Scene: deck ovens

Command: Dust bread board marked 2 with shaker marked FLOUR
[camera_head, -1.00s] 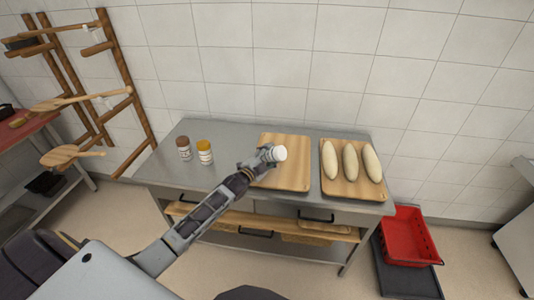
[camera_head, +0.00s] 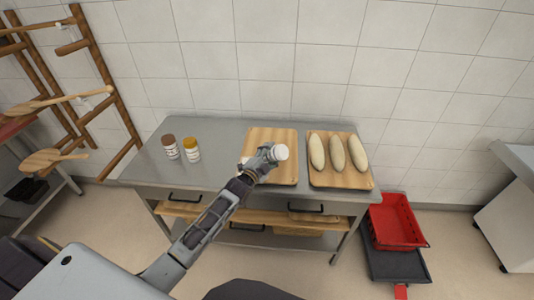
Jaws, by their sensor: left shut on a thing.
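My left gripper (camera_head: 266,158) is shut on a white-topped shaker (camera_head: 281,152), held tilted over the empty wooden board (camera_head: 284,177) at the middle of the steel table. Any label on the held shaker cannot be read. A second wooden board (camera_head: 318,183) to the right bears several pale dough loaves (camera_head: 337,152). No number on either board can be read. Two other shakers stand at the table's left, one with a brown lid (camera_head: 171,147) and one with a yellow lid (camera_head: 191,150). My right gripper is not in view.
The steel table (camera_head: 221,181) has free room between the standing shakers and the boards. A red crate (camera_head: 396,224) is on the floor at the right. A wooden rack (camera_head: 110,95) with peels stands at the left.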

